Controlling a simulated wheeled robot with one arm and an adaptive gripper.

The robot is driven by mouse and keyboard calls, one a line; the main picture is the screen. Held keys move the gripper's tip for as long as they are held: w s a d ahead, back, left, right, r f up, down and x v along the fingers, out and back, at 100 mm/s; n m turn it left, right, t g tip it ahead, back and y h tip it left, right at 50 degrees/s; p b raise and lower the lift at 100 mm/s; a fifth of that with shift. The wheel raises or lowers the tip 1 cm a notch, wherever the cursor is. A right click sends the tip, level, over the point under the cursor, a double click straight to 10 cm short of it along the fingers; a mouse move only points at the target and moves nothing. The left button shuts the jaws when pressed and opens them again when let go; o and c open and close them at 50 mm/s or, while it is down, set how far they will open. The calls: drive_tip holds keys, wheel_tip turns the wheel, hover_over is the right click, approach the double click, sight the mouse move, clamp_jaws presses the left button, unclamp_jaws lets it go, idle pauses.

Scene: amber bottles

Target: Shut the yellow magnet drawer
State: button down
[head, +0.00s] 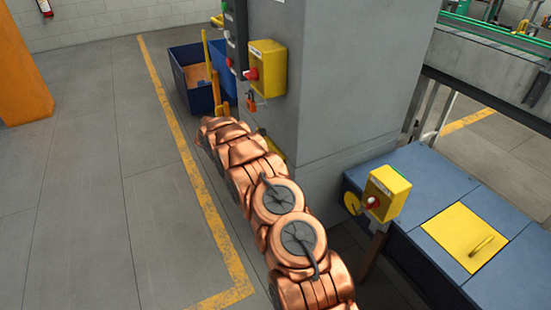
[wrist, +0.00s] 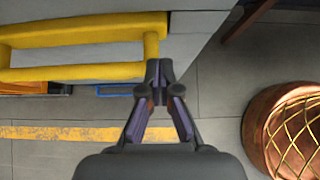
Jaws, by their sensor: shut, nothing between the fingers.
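In the wrist view, a yellow bar frame (wrist: 85,73) stands out from a pale grey face at upper left. I cannot tell whether it belongs to the yellow magnet drawer. My gripper (wrist: 158,68) is shut and empty. Its tips are at the right end of the lower bar; I cannot tell if they touch. In the head view my copper arm reaches toward the grey column, and the gripper cannot be made out. A yellow panel with a handle (head: 465,238) lies flush in the blue bench top at right; no open drawer is clear there.
A grey column (head: 335,80) carries a yellow switch box (head: 270,68). Another yellow box (head: 387,194) stands by the blue bench (head: 425,175). A blue bin (head: 190,75) stands beyond the arm. The floor left of the yellow line (head: 190,165) is clear.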

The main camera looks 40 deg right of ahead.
drive_tip(key=v, duration=0.9)
drive_tip(key=shift+r+b, duration=0.2)
drive_tip(key=shift+b, duration=0.1)
drive_tip(key=s+a+r+m+y+p, duration=0.2)
drive_tip(key=s+a+r+m, duration=0.25)
drive_tip(key=s+r, duration=0.55)
drive_tip(key=s+a+r+m+y+p, duration=0.1)
drive_tip(key=s+a+r+m+p, duration=0.3)
drive_tip(key=s+r, duration=0.55)
drive_tip(key=s+a+r+m+y+p, duration=0.1)
drive_tip(key=s+a+r+m+y, duration=0.1)
drive_tip(key=s+a, duration=0.4)
drive_tip(key=s+a+r+m+y+p, duration=0.2)
drive_tip(key=s+a, duration=0.4)
drive_tip(key=s, duration=0.8)
drive_tip(key=s+a+r+m+y+p, duration=0.1)
drive_tip(key=s+a+r+m+y, duration=0.1)
drive_tip(key=s+a, duration=0.4)
drive_tip(key=s+r+m, duration=0.1)
drive_tip(key=s, duration=0.3)
drive_tip(key=shift+a+m, duration=0.35)
